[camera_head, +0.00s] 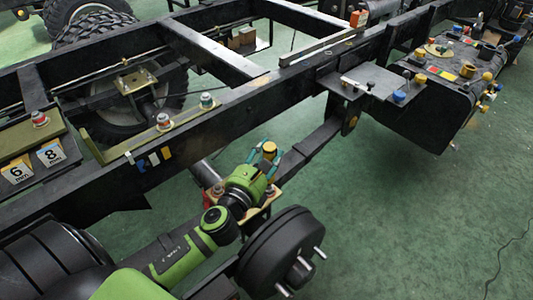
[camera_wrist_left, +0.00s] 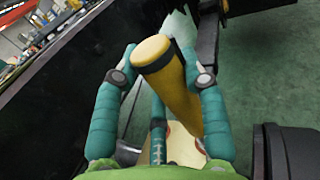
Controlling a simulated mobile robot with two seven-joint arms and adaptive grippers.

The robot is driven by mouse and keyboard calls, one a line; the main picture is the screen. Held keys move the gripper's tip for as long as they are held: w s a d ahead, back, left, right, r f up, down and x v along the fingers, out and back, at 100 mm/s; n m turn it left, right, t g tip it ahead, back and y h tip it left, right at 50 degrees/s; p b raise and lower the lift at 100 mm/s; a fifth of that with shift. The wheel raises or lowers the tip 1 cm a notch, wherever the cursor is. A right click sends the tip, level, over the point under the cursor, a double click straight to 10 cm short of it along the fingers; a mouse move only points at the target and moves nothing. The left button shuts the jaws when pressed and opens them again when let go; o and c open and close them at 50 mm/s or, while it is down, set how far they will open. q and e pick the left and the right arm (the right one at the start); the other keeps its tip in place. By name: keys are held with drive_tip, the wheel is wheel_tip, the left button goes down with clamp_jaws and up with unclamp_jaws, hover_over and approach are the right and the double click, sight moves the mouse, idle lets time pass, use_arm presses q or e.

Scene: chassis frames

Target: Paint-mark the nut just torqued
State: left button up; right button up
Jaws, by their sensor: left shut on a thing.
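My left gripper (camera_head: 268,152) has its teal fingers closed around a yellow paint marker (camera_head: 269,148) with a dark band near its end. In the left wrist view the marker (camera_wrist_left: 175,80) sits tilted between the two fingers (camera_wrist_left: 160,75). Below the gripper is a tan plate (camera_head: 262,204) beside the chassis rail, with a reddish nut (camera_head: 217,189) at its left. In the wrist view the plate (camera_wrist_left: 180,150) is partly hidden by the gripper and marker. I cannot tell which nut was torqued or whether the marker touches one. My right gripper is out of view.
A black hub drum (camera_head: 272,250) with projecting studs stands close below the gripper. The long black chassis rail (camera_head: 235,110) runs behind it. Loose tools and parts lie on a black tank (camera_head: 440,75) at right.

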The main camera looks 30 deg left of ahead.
sight(266, 145)
use_arm(q)
drive_tip(key=shift+f, duration=0.35)
idle(0.4)
drive_tip(key=shift+r+p, duration=0.9)
drive_tip(key=shift+r, duration=0.15)
wheel_tip(266, 145, up, 5)
drive_tip(key=p, duration=0.5)
drive_tip(key=shift+r+p, duration=0.1)
drive_tip(key=shift+p, duration=0.2)
